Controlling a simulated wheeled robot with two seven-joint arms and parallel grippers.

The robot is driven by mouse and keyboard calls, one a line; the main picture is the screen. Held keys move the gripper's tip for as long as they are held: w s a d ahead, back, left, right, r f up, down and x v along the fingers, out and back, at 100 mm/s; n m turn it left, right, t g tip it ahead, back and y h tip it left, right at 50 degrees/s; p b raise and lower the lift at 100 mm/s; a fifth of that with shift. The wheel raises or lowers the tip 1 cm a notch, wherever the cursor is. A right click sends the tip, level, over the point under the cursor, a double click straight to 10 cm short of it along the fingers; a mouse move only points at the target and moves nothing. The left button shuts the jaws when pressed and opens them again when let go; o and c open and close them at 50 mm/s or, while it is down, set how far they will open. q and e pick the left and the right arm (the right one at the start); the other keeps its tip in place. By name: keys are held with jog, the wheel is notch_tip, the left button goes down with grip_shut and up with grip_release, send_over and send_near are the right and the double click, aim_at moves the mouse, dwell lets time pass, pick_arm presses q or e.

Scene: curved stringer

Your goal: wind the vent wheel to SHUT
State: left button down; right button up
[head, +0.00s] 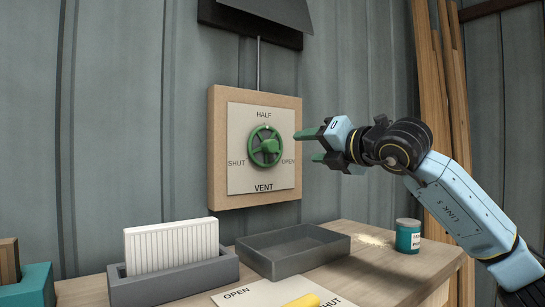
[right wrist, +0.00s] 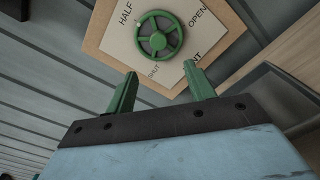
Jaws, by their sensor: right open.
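The vent wheel (head: 265,147) is a green spoked handwheel on a pale plate (head: 262,180) lettered HALF, SHUT, OPEN and VENT, fixed to a wooden board on the wall. A small pale mark shows near the top of its rim, toward HALF, but it is too small to read surely. In the right wrist view the wheel (right wrist: 160,37) lies beyond the fingertips, roughly between them. My right gripper (head: 307,146) is open and empty, to the right of the wheel and apart from it; its green fingers (right wrist: 160,72) point at the plate. My left gripper is not in view.
Below on the wooden bench stand a grey empty tray (head: 292,250), a grey holder with a white ribbed block (head: 172,247), and a teal can (head: 408,236). A card lettered OPEN and SHUT (head: 262,294) lies in front with a yellow object on it. A dark hood hangs above.

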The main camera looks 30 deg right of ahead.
aim_at(274, 147)
jog(key=w+p, duration=0.1)
jog(key=w, duration=0.2)
jog(key=w+p, duration=0.2)
jog(key=w, duration=0.2)
jog(key=w+a+p, duration=0.1)
jog(key=w+p, duration=0.1)
jog(key=w, duration=0.2)
jog(key=shift+w+r, duration=0.15)
jog(key=shift+r, duration=0.15)
jog(key=shift+w+f, duration=0.15)
jog(key=shift+w, duration=0.45)
jog(key=c, duration=1)
jog(key=shift+f, duration=0.1)
